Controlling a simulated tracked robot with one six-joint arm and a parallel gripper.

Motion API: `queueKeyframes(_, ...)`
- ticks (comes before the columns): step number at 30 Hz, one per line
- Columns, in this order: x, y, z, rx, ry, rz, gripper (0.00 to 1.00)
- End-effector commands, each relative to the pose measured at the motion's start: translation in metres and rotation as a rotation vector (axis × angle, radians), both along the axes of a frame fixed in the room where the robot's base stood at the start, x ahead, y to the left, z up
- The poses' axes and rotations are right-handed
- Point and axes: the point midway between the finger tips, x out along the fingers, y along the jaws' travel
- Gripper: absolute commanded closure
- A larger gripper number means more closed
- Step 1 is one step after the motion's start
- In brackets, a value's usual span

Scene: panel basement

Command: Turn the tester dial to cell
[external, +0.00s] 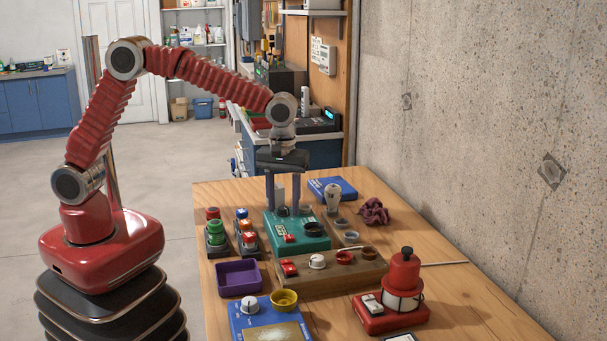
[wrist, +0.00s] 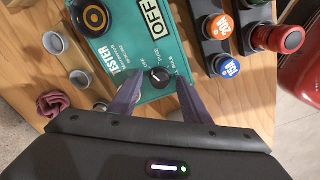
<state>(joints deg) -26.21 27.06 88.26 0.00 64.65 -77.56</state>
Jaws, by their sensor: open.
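The teal tester (external: 313,243) stands on the wooden table, and the wrist view shows its TESTER lettering and a white display reading OFF (wrist: 155,17). Its dial (wrist: 159,77) is a small black knob with a white mark; the printed words around it are too small to read surely. My gripper (wrist: 159,83) is open and points down, with one purple finger on each side of the dial. I cannot tell whether either finger touches it. In the external view my gripper (external: 283,206) is at the tester's far edge, where the fingertips partly hide the dial.
A wooden block with knobs (external: 330,274) lies in front of the tester. Dark holders with coloured buttons (external: 247,238) stand at its left. A glass bulb (external: 333,196), a blue box (external: 335,187) and a crumpled cloth (external: 374,212) lie behind and right.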

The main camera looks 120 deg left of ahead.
Motion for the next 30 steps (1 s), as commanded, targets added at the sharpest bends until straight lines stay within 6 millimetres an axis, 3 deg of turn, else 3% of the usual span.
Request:
queueKeyframes(2, 0.0, 0.0, 0.0002, 0.0, 0.0, 0.0, 0.57)
queueKeyframes(19, 0.0001, 0.0, 0.0006, 0.0, 0.0, 0.0, 0.97)
queueKeyframes(30, 0.0004, 0.0001, 0.0008, 0.0, -0.001, -0.037, 0.98)
